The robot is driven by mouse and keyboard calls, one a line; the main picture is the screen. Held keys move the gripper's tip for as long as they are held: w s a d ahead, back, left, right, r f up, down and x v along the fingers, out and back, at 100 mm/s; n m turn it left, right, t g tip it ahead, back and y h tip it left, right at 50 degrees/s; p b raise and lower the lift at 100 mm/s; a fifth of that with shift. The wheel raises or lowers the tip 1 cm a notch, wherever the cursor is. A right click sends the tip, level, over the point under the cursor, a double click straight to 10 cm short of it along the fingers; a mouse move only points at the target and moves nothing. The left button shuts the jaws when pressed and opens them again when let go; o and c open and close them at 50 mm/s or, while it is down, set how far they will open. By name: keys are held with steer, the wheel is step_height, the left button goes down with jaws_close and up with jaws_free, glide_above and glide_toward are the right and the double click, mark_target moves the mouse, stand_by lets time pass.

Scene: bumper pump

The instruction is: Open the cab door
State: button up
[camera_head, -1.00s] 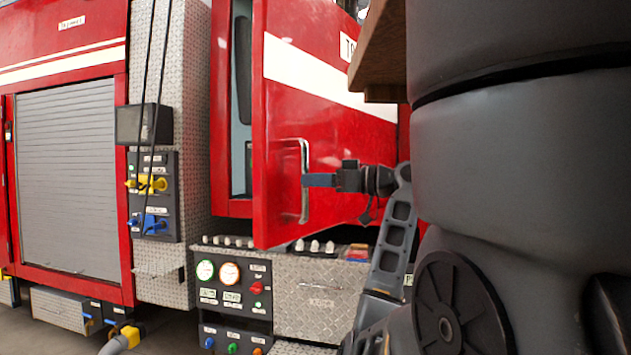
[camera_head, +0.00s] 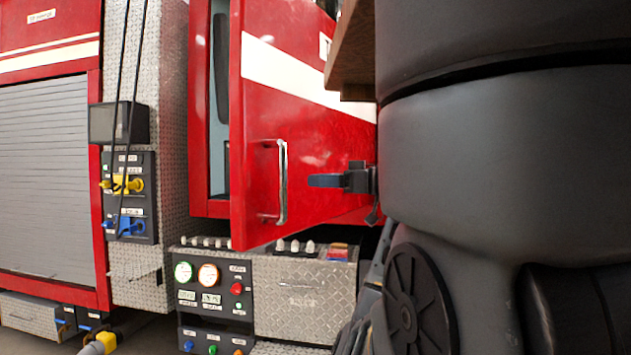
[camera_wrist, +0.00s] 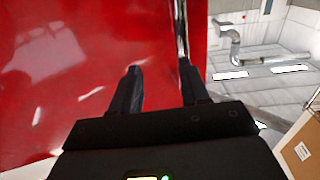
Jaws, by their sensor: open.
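The red cab door (camera_head: 262,180) with a white stripe stands partly open, its near edge swung out from the frame. It also fills the left of the wrist view (camera_wrist: 70,70). The upright chrome handle (camera_head: 283,182) is on the door's face near that edge. My gripper (camera_head: 312,181) is open and empty, to the right of the handle with a visible gap in the head view. In the wrist view its two fingers (camera_wrist: 160,78) point at the door, and a shiny upright bar (camera_wrist: 182,25), likely the handle or door edge, shows beyond the right finger.
A pump panel with gauges (camera_head: 207,274) and a metal tread-plate box (camera_head: 305,298) sit below the door. A side panel with yellow and blue valves (camera_head: 130,196) and a grey roller shutter (camera_head: 45,180) are at left. My arm hides the right side.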

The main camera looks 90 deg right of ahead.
steer(key=shift+s, duration=1.25)
